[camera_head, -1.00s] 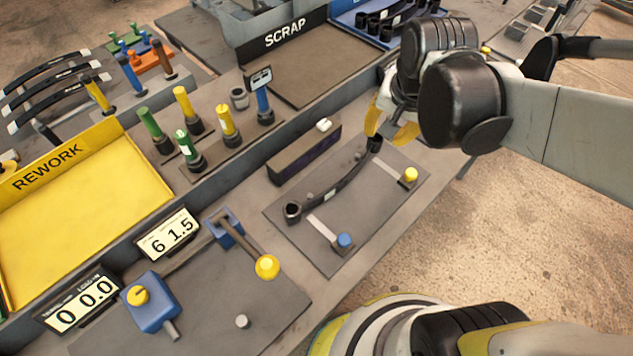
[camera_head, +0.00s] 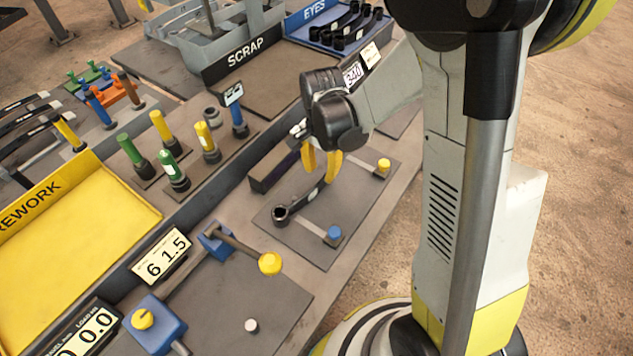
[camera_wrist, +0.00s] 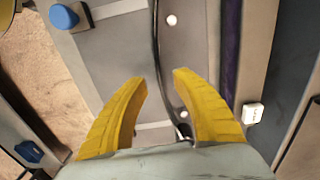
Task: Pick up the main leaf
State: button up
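The main leaf (camera_head: 304,202) is a dark curved strip with a round eye at its near end. It lies on a grey fixture plate (camera_head: 291,241) in the head view. My gripper (camera_head: 318,179) is over the leaf, fingers pointing down, and hides its far part. In the wrist view the two yellow fingers of my gripper (camera_wrist: 159,77) are apart. The leaf (camera_wrist: 157,43) shows there as a thin dark line running between them, with no clear contact on either side. Its lower end passes near the right finger and the gripper body.
A blue-capped stop (camera_head: 333,233) and a yellow-capped stop (camera_head: 383,165) sit on the plate's near side. A dark block (camera_head: 275,166) stands behind the leaf.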

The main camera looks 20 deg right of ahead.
aim_at(322, 179)
notch_tip(322, 179, down, 5)
jog(key=shift+w+d+f+b, duration=0.1)
jog(key=shift+d+b, duration=0.05)
jog(key=shift+b, duration=0.9)
grip_shut()
